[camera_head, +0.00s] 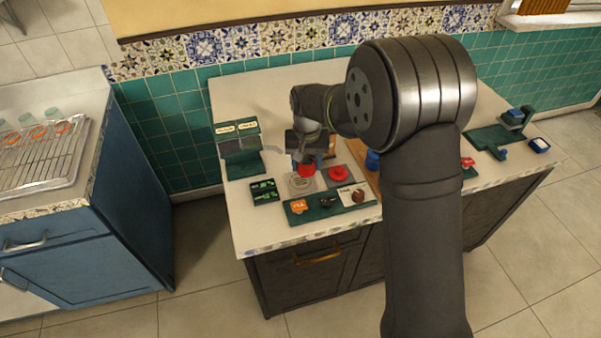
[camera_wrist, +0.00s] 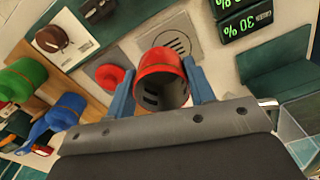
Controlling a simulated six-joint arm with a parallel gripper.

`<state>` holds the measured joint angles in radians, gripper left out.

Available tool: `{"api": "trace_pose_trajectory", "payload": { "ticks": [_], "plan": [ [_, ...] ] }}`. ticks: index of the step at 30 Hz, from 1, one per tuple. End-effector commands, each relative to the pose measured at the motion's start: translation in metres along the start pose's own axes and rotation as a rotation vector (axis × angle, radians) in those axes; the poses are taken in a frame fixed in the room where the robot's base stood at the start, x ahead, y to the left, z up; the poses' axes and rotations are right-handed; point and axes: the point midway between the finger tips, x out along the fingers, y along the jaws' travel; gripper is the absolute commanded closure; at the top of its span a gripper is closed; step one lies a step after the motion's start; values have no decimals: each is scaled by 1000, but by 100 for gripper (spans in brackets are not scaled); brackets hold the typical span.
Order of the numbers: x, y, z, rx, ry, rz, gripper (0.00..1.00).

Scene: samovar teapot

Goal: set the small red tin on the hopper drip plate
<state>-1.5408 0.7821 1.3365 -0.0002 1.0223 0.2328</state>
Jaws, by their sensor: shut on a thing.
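The small red tin (camera_head: 306,171) is between the fingers of my gripper (camera_head: 309,160). In the wrist view the red tin (camera_wrist: 161,72) shows its dark, open-looking end, with a blue finger on each side of my gripper (camera_wrist: 160,88). The drip plate (camera_head: 295,190) is a light grey square with slots on the counter. In the wrist view the drip plate (camera_wrist: 180,30) lies just beyond the tin, and the tin overlaps its near part. I cannot tell whether the tin touches the plate. The green hopper unit (camera_head: 239,150) stands behind and left of the plate.
A red round piece (camera_head: 339,174) sits on a grey square right of the plate. A dark box with green digits (camera_head: 264,191) lies to the left. A green tray (camera_head: 325,209) with small items lies in front. Bare counter (camera_head: 240,220) remains at the front left.

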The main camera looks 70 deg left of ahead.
Motion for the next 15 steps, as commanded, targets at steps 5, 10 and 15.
{"api": "trace_pose_trajectory", "payload": {
  "ticks": [5, 10, 15],
  "plan": [
    [10, -16, -5, 0, 0, 0, 74],
    [24, -16, -6, 1, -1, 0, 74],
    [48, -16, -6, 0, 0, 1, 74]
  ]
}}
